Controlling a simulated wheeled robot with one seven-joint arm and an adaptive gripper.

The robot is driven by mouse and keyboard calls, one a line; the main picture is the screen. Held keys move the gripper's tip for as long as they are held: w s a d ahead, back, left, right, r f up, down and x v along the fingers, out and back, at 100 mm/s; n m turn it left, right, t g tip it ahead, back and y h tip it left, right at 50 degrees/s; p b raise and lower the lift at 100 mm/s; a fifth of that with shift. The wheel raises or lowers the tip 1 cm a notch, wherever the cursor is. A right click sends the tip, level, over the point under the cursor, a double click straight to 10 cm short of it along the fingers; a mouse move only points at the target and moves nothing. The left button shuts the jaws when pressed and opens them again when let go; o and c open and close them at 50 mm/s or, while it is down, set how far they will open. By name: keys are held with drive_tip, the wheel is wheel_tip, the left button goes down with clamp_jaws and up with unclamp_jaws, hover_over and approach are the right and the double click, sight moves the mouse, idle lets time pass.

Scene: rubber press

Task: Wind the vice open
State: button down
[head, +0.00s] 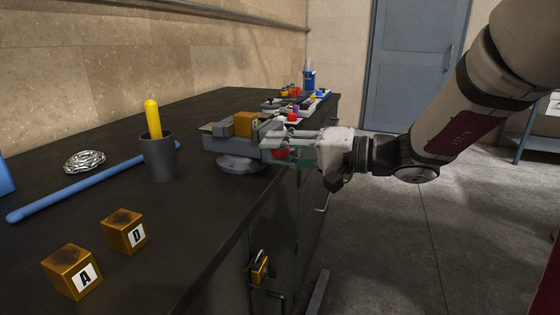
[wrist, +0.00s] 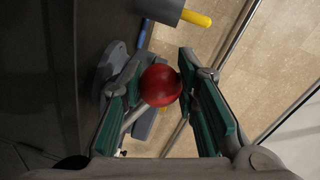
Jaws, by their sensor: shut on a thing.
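The grey vice (head: 225,145) stands on a round base at the right edge of the dark bench, with a tan block (head: 247,124) between its jaws. A red ball knob (head: 281,153) shows at the vice's near right end, among my fingers. My gripper (head: 285,147) reaches in from the right. In the wrist view the red knob (wrist: 160,86) lies between the two green-padded fingers of my gripper (wrist: 161,70), which are shut on it. The vice's screw and handle bar are mostly hidden by my fingers.
A dark cup (head: 158,158) with a yellow-handled tool stands left of the vice. Several small items stand behind. The floor (head: 400,250) at right is free.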

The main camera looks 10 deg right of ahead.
drive_tip(key=shift+s+a+f+n+t+b, duration=0.15)
drive_tip(key=shift+f+n+b, duration=0.65)
drive_tip(key=shift+b, duration=1.35)
drive_tip(key=shift+s+a+f+n+t+b, duration=0.15)
drive_tip(key=shift+f+n+b, duration=0.6)
drive_tip(key=shift+b, duration=1.35)
drive_tip(key=shift+d+f+b, duration=0.1)
drive_tip(key=shift+f+b, duration=0.05)
drive_tip(key=shift+b, duration=0.35)
drive_tip(key=c, duration=1.2)
unclamp_jaws()
drive_tip(key=v, duration=1.2)
drive_tip(key=shift+s, duration=0.1)
